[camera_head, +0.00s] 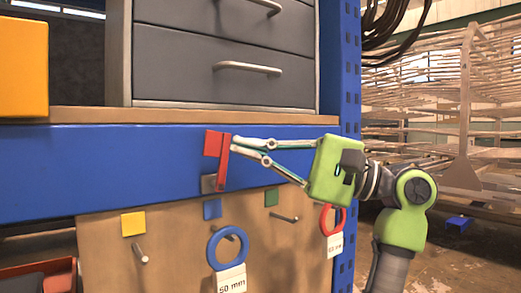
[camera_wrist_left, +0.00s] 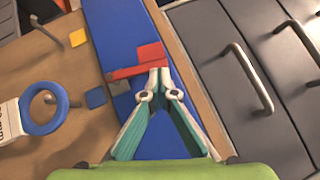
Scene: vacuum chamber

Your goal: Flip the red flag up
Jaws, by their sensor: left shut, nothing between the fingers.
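The red flag (camera_head: 213,143) is on the front of the blue beam. Its narrow red arm (camera_head: 222,170) runs nearly upright, with the square plate at the top left and a grey bracket (camera_head: 208,184) by its lower end. My left gripper (camera_head: 235,146) is shut and empty, its fingertips at the right side of the flag's upper part. In the left wrist view the red flag (camera_wrist_left: 150,53) shows just beyond the shut fingertips of my left gripper (camera_wrist_left: 160,74). I cannot tell whether they touch it. My right gripper is not in view.
The blue beam (camera_head: 110,170) runs below a grey drawer cabinet (camera_head: 220,70) with bar handles. Below, a wooden panel (camera_head: 180,250) carries pegs, a blue ring (camera_head: 212,245) and a red ring (camera_head: 324,220). A yellow box (camera_head: 22,68) stands at the left.

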